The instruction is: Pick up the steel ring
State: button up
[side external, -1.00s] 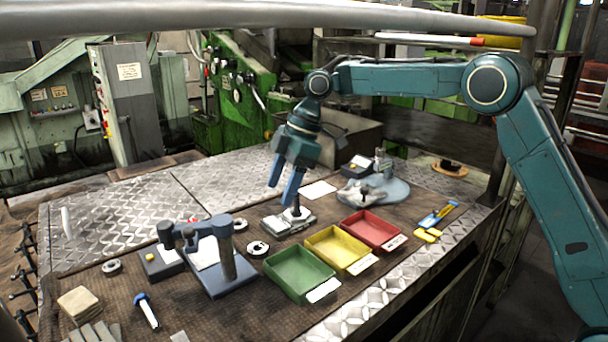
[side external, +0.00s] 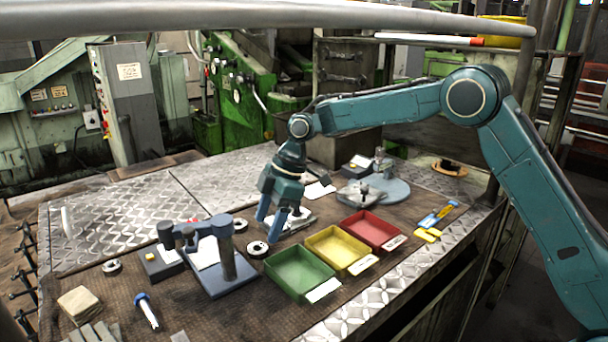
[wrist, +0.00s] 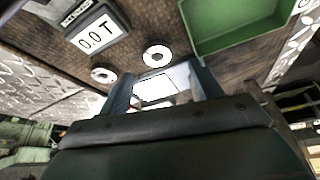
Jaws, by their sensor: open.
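My gripper (side external: 268,226) is open and empty, above the bench, with both fingers pointing down. Two pale metal rings lie flat near it. One ring (side external: 258,255) is just left of the green tray, close below my fingertips; in the wrist view a ring (wrist: 147,53) lies ahead of my fingers (wrist: 163,82). Another ring (side external: 240,230) lies farther back, beside the blue-grey press; a second ring also shows in the wrist view (wrist: 96,74). A third ring (side external: 112,270) lies far left. I cannot tell which one the task means.
A green tray (side external: 322,285), yellow tray (side external: 368,262) and red tray (side external: 392,236) stand to the right. The blue-grey press (side external: 228,262) stands left of the rings. A digital display (wrist: 97,30) shows in the wrist view. A grey device (side external: 290,222) sits behind my fingers.

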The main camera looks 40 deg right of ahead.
aim_at(262, 246)
jog(key=shift+f, duration=0.15)
jog(key=shift+x, duration=2.55)
jog(key=shift+w, duration=0.15)
jog(key=c, duration=1.1)
jog(key=shift+c, duration=0.2)
notch_tip(262, 246, up, 10)
jog(key=shift+w+d, duration=0.1)
jog(key=shift+d, duration=0.05)
